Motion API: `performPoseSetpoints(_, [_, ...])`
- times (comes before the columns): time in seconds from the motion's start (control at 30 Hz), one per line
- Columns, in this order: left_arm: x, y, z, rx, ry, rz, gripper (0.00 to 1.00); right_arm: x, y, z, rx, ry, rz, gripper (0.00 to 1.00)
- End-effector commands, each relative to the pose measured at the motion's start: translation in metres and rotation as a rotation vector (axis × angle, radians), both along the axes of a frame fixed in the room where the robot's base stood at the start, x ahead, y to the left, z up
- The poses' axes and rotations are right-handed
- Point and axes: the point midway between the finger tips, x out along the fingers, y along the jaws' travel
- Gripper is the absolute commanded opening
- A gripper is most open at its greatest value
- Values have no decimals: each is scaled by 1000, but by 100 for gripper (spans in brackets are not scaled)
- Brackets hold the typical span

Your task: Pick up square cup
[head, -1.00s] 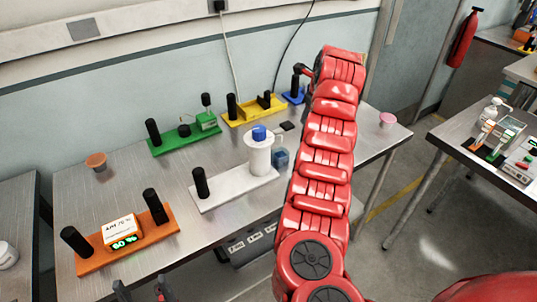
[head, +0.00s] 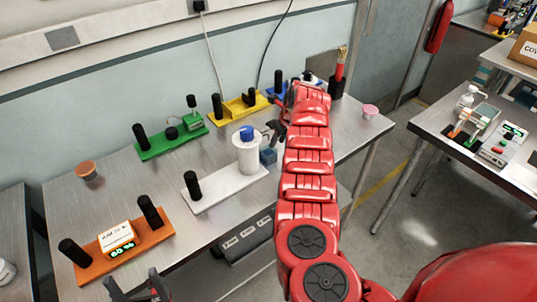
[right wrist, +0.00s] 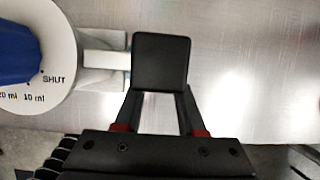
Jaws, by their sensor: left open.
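The cup's blue is not visible there. My left gripper (head: 136,290) is open and empty at the lower edge of the head view, away from the cup.
The dispenser stands on a white base (head: 222,192) with a black post (head: 192,185). Green (head: 170,137), yellow (head: 240,106) and orange (head: 122,248) stations share the table. A pink cup (head: 370,111) stands far right. Bare metal lies left of the white base.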

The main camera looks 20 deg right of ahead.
Motion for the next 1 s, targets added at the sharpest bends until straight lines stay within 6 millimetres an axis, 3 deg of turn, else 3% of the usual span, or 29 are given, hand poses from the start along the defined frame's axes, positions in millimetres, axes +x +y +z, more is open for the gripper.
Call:
performPoseSetpoints(0.2, [0, 0, 19, 0, 0, 0, 79, 6, 0, -25, 0, 5, -1, 39])
performPoseSetpoints(0.33, [0, 0, 16, 0, 0, 0, 79, 11, 4, -38, 3, 5, -1, 39])
performPoseSetpoints(0.73, [0, 0, 17, 0, 0, 0, 79, 14, 5, -46, 1, 2, -1, 39])
performPoseSetpoints(0.93, [0, 0, 17, 0, 0, 0, 79, 14, 5, -46, 0, 2, 0, 5])
performPoseSetpoints(1.0, [0, 0, 17, 0, 0, 0, 79, 14, 5, -45, 0, 2, 0, 0])
